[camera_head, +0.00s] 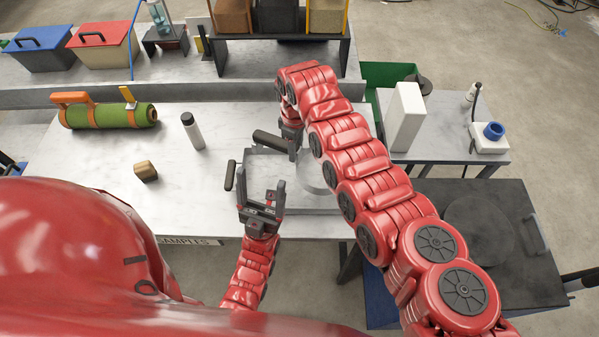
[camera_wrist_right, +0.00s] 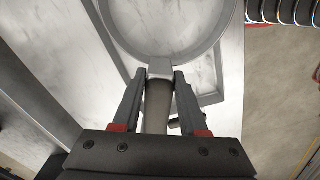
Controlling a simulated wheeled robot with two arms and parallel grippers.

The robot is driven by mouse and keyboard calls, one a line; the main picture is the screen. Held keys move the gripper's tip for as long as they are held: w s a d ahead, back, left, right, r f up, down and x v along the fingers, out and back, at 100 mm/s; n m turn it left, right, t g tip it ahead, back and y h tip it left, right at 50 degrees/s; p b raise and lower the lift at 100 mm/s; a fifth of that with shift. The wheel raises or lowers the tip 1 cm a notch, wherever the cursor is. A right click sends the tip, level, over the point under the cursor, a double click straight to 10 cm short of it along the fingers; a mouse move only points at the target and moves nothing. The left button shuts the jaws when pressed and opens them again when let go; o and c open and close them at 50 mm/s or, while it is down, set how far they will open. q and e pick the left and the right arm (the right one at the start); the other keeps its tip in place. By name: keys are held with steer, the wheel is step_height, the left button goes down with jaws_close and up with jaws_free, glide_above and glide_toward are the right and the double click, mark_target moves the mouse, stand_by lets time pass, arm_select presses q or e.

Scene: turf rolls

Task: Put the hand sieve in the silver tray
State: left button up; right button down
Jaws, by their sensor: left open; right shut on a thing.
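The hand sieve has a dark handle (camera_head: 268,140) and a round grey rim (camera_wrist_right: 117,32). My right gripper (camera_head: 293,143) is shut on the handle, which runs between its fingers in the wrist view (camera_wrist_right: 158,105). The sieve's ring is over the silver tray (camera_head: 252,164), partly hidden by my right arm in the head view. The tray's edge also shows beneath the ring in the wrist view (camera_wrist_right: 212,98). I cannot tell whether sieve and tray touch. My left gripper (camera_head: 263,198) is open and empty at the tray's front left, beside a dark bar (camera_head: 230,175).
A white box (camera_head: 405,117) is on the right table.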

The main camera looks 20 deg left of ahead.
steer(key=shift+s+a+f+b, duration=0.15)
steer(key=shift+f+b, duration=1.6)
steer(key=shift+f, duration=0.85)
steer(key=shift+s+a+f+b, duration=0.15)
steer(key=shift+f+b, duration=1.55)
steer(key=shift+f, duration=0.85)
steer(key=shift+c, duration=2.2)
jaws_free()
steer(key=shift+r, duration=0.1)
steer(key=shift+r, duration=0.1)
steer(key=shift+r+p, duration=0.15)
steer(key=shift+p, duration=0.2)
step_height(320, 180, up, 11)
steer(key=b, duration=0.3)
steer(key=shift+b, duration=0.3)
steer(key=shift+r, duration=0.4)
